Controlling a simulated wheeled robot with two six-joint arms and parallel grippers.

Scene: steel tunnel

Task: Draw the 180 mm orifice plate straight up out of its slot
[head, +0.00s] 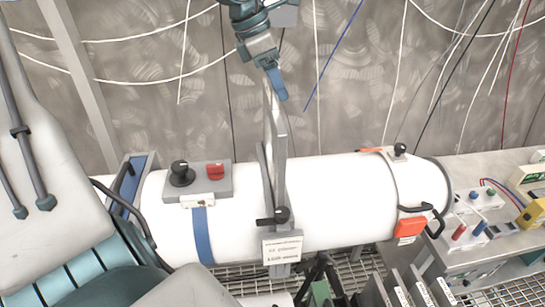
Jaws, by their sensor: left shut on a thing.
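The orifice plate (275,125) shows as a narrow, upright grey metal piece, seen almost edge-on. It rises above the white pipe (330,188) at the slot fitting (269,185) around the pipe's middle. Its lower part is hidden in the fitting, so I cannot tell how deep it sits. My left gripper (276,86) reaches down from the top of the head view and is shut on the plate's upper end. My right gripper is not in view.
A black knob (281,215) and a label plate (282,248) are on the front of the fitting. A grey control box (205,183) with a black knob and a red switch sits on the pipe at left. A bench with instruments (490,210) stands at right. Cables hang along the back wall.

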